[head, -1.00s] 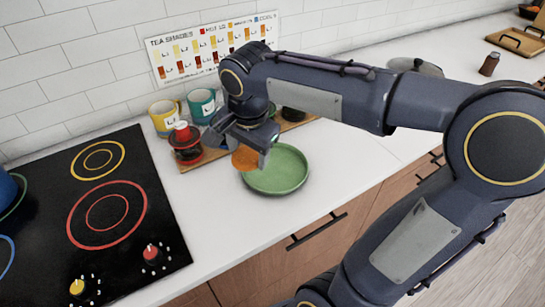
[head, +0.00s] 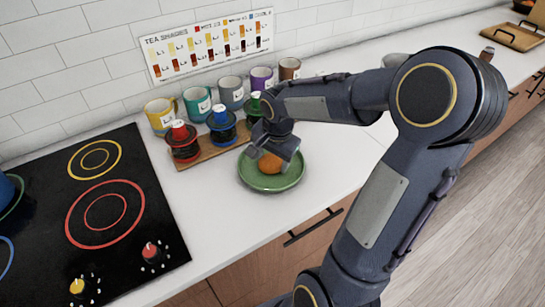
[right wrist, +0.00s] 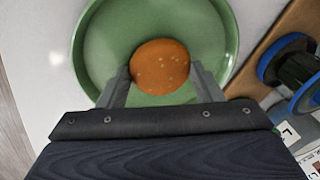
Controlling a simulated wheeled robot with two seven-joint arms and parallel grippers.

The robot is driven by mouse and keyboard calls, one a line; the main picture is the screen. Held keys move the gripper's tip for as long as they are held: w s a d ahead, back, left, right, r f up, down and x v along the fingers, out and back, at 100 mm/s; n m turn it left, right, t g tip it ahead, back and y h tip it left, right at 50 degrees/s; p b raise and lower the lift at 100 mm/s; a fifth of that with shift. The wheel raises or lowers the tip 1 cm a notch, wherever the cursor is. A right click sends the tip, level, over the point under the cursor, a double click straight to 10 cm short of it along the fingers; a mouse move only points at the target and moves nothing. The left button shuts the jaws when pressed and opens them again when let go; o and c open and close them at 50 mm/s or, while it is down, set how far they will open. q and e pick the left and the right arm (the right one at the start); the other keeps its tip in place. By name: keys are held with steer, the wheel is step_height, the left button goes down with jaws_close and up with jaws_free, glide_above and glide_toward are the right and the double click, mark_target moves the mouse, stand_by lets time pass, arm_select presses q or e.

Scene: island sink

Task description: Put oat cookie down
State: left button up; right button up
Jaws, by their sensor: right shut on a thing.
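The oat cookie (head: 270,163) is a round orange-brown disc. In the head view it is at the green plate (head: 262,184), within the plate's rim. My right gripper (head: 277,158) is over the plate and shut on the cookie. In the right wrist view the cookie (right wrist: 161,66) sits between the two grey fingertips (right wrist: 158,80), with the green plate (right wrist: 105,50) behind it. I cannot tell whether the cookie touches the plate. My left gripper is not in view.
A wooden board (head: 214,153) with red, blue and green-lidded jars stands just behind the plate. Several coloured mugs (head: 197,104) line the wall. The black cooktop (head: 90,225) lies to the left. The white counter (head: 200,225) in front of the plate is clear.

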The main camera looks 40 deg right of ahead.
mark_target(276, 168)
steer(key=o, duration=0.7)
step_height(276, 168, up, 12)
steer(key=s+f, duration=0.1)
steer(key=s, duration=0.1)
steer(key=s+a+f+n+t+y, duration=0.1)
steer(key=s+a+n, duration=0.3)
steer(key=s, duration=0.1)
steer(key=s+a+f+n+t+y, duration=0.1)
steer(key=s+a+f+n, duration=0.1)
steer(key=s+a+n, duration=0.2)
steer(key=s+a+f+n+t+y, duration=0.1)
steer(key=s+a+n+y, duration=0.1)
steer(key=s+a+n, duration=0.2)
steer(key=shift+s+a+f, duration=0.3)
steer(key=shift+s+a, duration=0.5)
